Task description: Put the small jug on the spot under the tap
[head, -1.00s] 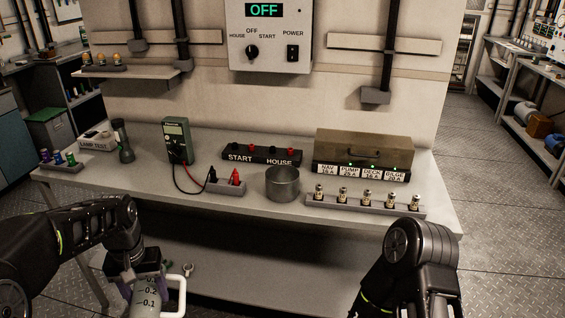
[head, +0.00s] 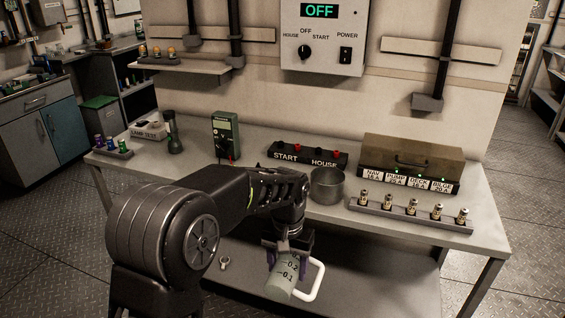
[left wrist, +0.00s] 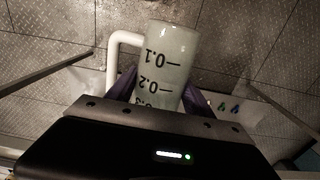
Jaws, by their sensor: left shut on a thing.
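The small jug (head: 281,279) is pale grey-green with dark volume marks and a white handle. It hangs tilted from my left gripper (head: 287,256), in front of the bench's front edge and above the lower shelf. In the left wrist view the jug (left wrist: 168,66) sits between the two purple-grey fingers of my left gripper (left wrist: 160,92), its handle to the left. The gripper is shut on it. No tap and no spot under one can be seen. My right gripper is not in view.
The bench (head: 258,163) carries a metal pot (head: 327,186), a green multimeter (head: 225,136), a black START/HOUSE strip (head: 306,157), a brown case (head: 412,158) and a rack of several small plugs (head: 412,217). A lower shelf (head: 370,285) lies below.

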